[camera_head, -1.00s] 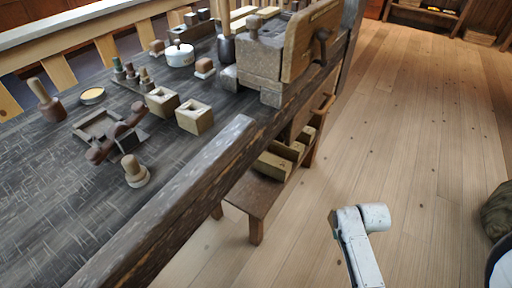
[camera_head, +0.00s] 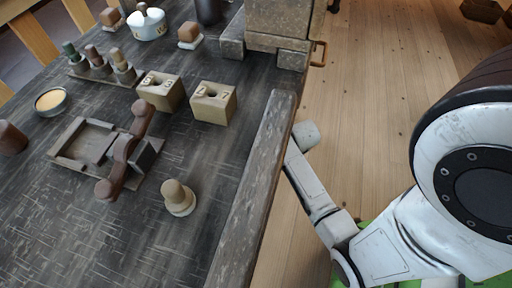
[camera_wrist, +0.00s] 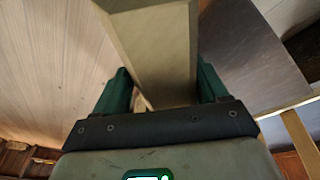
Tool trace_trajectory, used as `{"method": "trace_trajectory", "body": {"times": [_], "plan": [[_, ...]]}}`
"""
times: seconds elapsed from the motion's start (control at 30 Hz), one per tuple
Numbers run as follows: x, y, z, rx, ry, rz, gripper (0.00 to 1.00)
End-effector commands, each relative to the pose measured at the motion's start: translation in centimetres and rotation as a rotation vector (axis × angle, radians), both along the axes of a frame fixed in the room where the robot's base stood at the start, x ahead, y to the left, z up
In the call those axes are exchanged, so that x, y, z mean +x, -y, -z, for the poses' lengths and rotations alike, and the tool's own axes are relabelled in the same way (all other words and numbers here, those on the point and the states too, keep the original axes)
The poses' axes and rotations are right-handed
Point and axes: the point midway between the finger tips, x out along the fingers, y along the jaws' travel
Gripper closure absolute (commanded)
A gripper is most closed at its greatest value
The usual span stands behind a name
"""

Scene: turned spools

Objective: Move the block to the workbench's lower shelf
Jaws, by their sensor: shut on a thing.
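In the wrist view my gripper (camera_wrist: 162,88) has its green fingers shut on a long pale wooden block (camera_wrist: 155,40), which extends away from the fingers past the top of the picture. The gripper and held block do not show in the head view, where my arm hangs beside the workbench's front edge. The workbench top (camera_head: 130,235) fills the left of the head view. Its lower shelf is out of the head view. A flat brown board (camera_wrist: 250,55) lies close to the right of the block in the wrist view; I cannot tell for sure whether it is the shelf.
Two pale holed cubes (camera_head: 213,102), a wooden peg (camera_head: 178,197), a tray (camera_head: 90,145) and a dark brown tool (camera_head: 125,155) sit on the bench top. A wooden post (camera_wrist: 301,145) stands lower right in the wrist view.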

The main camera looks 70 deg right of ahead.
Motion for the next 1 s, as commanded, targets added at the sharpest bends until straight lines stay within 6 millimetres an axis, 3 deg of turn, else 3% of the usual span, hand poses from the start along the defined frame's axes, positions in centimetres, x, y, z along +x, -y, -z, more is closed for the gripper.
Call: {"method": "trace_trajectory", "body": {"times": [0.2,0.4,0.77,0.9,1.0], "plan": [[5.6,-0.3,0.2,-0.003,0.004,-0.004,0.69],[9.4,-0.7,0.1,-0.003,0.003,-0.002,0.69],[12.3,-0.9,0.0,-0.003,0.003,-0.001,0.69],[12.0,-0.9,2.9,-0.001,0.0,0.001,0.69],[12.0,-0.9,3.6,-0.001,0.0,0.001,0.69]]}}
